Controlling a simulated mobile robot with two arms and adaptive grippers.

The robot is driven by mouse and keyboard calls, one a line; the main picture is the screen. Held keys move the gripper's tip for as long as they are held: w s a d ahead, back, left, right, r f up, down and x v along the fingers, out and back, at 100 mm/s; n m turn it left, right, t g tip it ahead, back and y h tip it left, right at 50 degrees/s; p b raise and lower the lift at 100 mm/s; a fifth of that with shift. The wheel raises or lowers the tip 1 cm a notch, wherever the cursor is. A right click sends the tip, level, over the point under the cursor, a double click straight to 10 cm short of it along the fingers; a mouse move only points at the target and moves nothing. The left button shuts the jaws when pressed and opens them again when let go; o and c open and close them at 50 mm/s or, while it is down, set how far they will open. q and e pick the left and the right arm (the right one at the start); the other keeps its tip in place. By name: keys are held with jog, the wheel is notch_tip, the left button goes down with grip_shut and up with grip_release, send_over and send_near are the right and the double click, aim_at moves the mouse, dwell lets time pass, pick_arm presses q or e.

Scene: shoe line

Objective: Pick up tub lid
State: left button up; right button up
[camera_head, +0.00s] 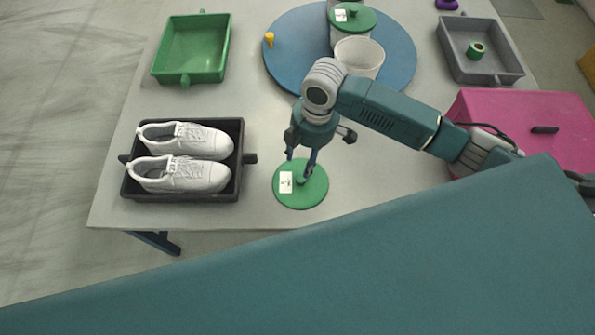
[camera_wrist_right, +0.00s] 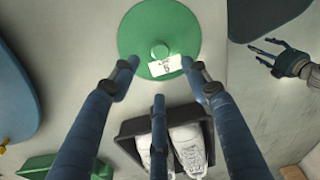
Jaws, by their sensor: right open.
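A round green tub lid (camera_head: 312,197) with a knob and a white label lies flat on the table. My right gripper (camera_head: 301,160) is over it, pointing down, with its fingers apart near the knob. In the right wrist view the lid (camera_wrist_right: 188,28) shows beyond the spread fingertips, its knob between them, with nothing gripped. Another gripper, apparently my left (camera_wrist_right: 274,58), shows at the right edge of that view, small and away from the lid. A second green lid (camera_head: 362,20) sits on a white tub at the back.
A black tray (camera_head: 183,197) with white shoes stands left of the lid. An open white tub (camera_head: 360,58) stands on the blue round board (camera_head: 290,75). A green tray (camera_head: 190,75), grey tray (camera_head: 483,77) and pink box (camera_head: 500,110) stand around. Table is bare between lid and board.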

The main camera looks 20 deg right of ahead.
send_over(301, 178)
notch_tip(301, 178, down, 4)
jog(key=shift+s+d+f, duration=0.1)
jog(key=shift+s+d, duration=0.05)
jog(key=shift+f, duration=0.35)
notch_tip(301, 178, down, 4)
jog(key=shift+f, duration=0.25)
pick_arm(q)
jog(key=s, duration=0.3)
jog(key=shift+s+a, duration=0.1)
pick_arm(e)
jog(key=shift+w, duration=0.2)
grip_shut()
